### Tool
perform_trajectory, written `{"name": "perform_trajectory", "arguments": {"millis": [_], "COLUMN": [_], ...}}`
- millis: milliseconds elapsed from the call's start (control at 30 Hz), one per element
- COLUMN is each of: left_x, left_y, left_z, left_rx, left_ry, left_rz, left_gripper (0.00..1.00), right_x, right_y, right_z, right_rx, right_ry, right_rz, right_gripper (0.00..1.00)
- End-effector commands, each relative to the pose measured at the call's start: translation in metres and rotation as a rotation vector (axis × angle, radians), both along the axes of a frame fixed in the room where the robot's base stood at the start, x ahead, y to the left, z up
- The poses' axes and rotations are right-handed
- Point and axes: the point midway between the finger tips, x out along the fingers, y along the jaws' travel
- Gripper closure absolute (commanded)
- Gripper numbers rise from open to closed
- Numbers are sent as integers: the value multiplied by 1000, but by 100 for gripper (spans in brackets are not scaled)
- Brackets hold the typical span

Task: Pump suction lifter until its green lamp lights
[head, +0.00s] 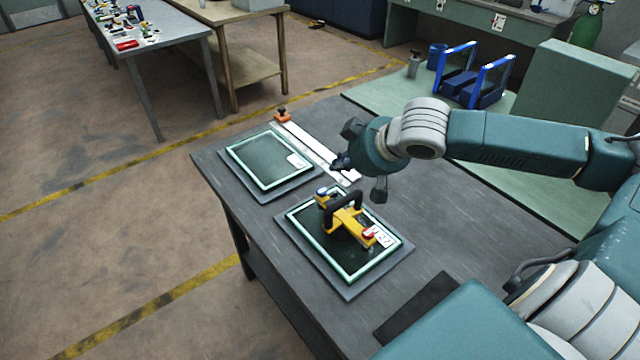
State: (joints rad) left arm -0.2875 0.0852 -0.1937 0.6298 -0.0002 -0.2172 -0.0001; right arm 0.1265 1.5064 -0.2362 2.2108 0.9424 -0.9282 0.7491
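The yellow suction lifter (350,226) with a black handle rests on the nearer framed dark glass panel (335,250). It has a blue knob (322,191) at its far end and a red part (369,234) with a white label at its near end. I see no lit green lamp on it. My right gripper (363,160) is above and beyond the lifter, apart from it, with its dark fingers spread and nothing between them. My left gripper is not in view.
A second framed panel (268,158) lies farther left on the dark table (440,228). A white strip (310,148) with an orange clamp (282,116) lies beside it. Blue racks (474,80) stand on the green bench behind. The table is clear right of the lifter.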

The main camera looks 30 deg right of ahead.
Motion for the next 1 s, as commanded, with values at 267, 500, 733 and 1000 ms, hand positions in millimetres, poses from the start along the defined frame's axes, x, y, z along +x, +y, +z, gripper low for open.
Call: {"name": "perform_trajectory", "arguments": {"millis": [267, 500, 733, 1000], "left_x": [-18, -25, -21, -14], "left_y": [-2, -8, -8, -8], "left_z": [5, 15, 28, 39], "left_rx": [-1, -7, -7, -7], "left_ry": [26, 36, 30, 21], "left_rz": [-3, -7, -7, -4], "left_gripper": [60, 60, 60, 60], "right_x": [11, 36, 68, 67], "right_y": [0, 3, 4, 2], "right_z": [-10, -35, -69, -106], "right_rx": [8, 7, 6, 0], "right_ry": [-3, 1, 1, 3], "right_rz": [-4, -2, -2, -1], "right_gripper": [100, 100, 100, 100]}}
